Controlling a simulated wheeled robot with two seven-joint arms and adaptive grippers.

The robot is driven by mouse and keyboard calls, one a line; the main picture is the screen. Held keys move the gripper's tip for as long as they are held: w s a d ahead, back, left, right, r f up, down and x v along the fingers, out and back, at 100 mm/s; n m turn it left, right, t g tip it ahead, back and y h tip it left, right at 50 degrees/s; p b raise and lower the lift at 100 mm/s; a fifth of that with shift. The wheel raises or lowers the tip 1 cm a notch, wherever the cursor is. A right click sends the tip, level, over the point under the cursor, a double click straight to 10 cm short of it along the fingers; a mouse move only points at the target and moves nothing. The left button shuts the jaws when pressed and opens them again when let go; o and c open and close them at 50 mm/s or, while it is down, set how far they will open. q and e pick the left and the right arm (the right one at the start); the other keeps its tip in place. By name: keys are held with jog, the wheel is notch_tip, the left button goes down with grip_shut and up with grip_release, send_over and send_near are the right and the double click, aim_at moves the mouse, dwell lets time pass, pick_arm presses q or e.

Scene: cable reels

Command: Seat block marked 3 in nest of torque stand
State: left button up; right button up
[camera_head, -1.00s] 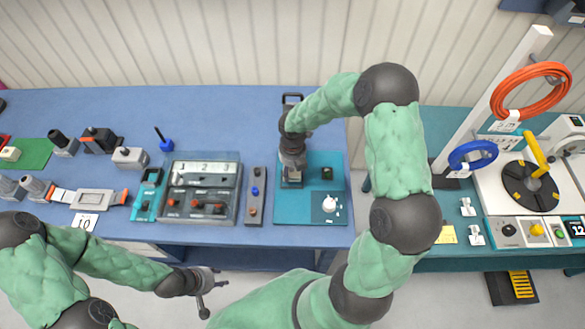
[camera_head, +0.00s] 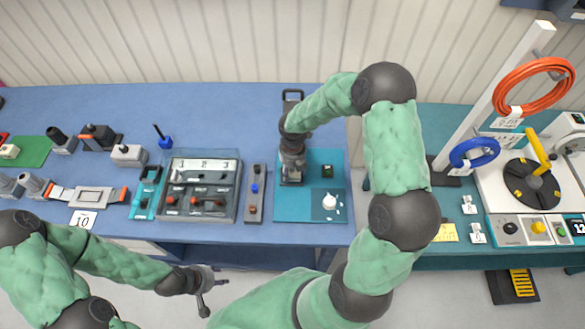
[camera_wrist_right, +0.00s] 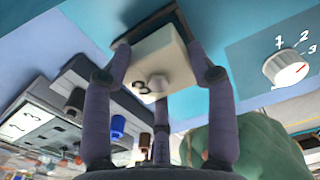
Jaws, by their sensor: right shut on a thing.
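The light block marked 3 (camera_wrist_right: 158,62) shows in the right wrist view, with a small knob on its face. The fingers of my right gripper (camera_wrist_right: 160,75) are closed around it. Its far side is against or just at the dark square frame of the nest (camera_wrist_right: 150,22); I cannot tell if it is fully down. In the head view my right gripper (camera_head: 291,180) is over the left part of the teal torque stand (camera_head: 310,212), and it hides the block. My left gripper (camera_head: 206,290) hangs in front of the bench; its jaws are unclear.
The stand has a white dial (camera_head: 330,202) and a small dark green-topped part (camera_head: 327,171). A grey rack numbered 1, 2, 3 (camera_head: 203,165) and a narrow strip with knobs (camera_head: 255,194) lie to the left.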

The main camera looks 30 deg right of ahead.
aim_at(292, 170)
jog(key=shift+f, duration=0.5)
jog(key=o, duration=1.4)
jog(key=shift+c, duration=0.2)
jog(key=shift+r, duration=0.1)
notch_tip(292, 170, up, 12)
